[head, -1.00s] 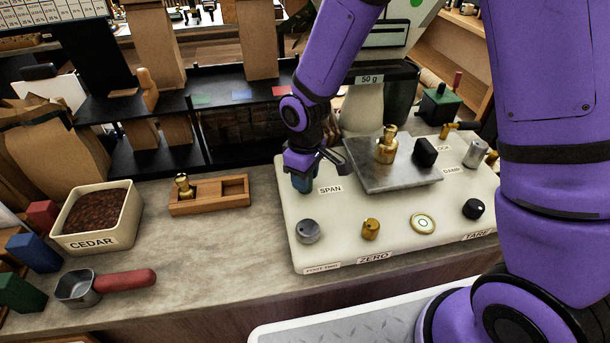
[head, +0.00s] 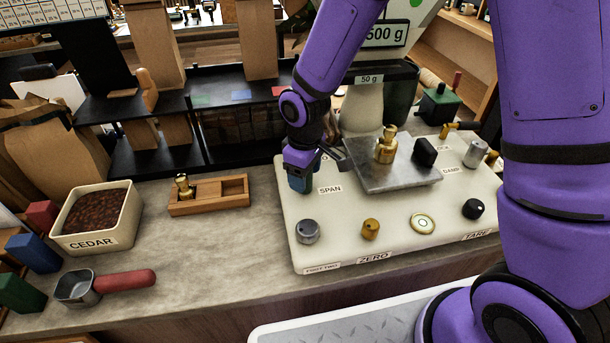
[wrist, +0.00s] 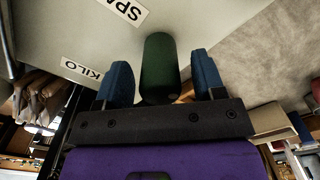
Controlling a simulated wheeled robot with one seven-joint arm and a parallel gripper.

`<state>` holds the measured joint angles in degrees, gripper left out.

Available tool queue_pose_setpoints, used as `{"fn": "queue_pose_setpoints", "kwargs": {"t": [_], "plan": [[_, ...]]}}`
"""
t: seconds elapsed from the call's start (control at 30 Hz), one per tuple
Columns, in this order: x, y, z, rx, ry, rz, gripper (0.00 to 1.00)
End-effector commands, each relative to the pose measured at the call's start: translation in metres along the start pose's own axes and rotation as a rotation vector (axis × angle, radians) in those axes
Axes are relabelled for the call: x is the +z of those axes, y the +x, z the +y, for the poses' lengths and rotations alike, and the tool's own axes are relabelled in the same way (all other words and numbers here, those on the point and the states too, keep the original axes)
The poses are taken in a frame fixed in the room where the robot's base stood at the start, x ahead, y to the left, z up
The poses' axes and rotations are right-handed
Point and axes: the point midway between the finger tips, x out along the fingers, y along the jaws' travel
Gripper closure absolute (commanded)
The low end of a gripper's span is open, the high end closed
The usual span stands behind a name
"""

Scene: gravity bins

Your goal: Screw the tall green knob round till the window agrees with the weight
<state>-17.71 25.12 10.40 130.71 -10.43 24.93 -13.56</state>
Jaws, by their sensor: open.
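The tall green knob (wrist: 160,68) stands upright from the pale scale deck by the SPAN label. In the wrist view it sits between the two blue pads of my open gripper (wrist: 160,82), with a gap on each side. In the head view my gripper (head: 301,180) is over the deck's left back corner and hides the knob. The scale's window (head: 386,33) reads "500 g", its left edge close against my arm. A brass weight (head: 386,150) stands upright on the grey pan (head: 392,180), with a black block (head: 425,152) beside it.
A grey knob (head: 308,231), a brass knob (head: 370,229), a round button (head: 423,223) and a black knob (head: 473,209) line the deck's front. A wooden weight holder (head: 209,206), CEDAR bin (head: 135,225) and red-handled scoop (head: 125,281) lie left.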

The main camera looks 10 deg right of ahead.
Motion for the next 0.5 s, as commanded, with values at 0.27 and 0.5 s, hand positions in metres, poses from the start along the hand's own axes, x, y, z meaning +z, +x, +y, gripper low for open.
{"fn": "queue_pose_setpoints", "kwargs": {"t": [0.27, 0.5], "plan": [[0.0, -0.049, 0.001, 0.003, 0.001, 0.004, 0.37], [0.0, -0.085, 0.001, 0.002, 0.001, 0.002, 0.37]]}}
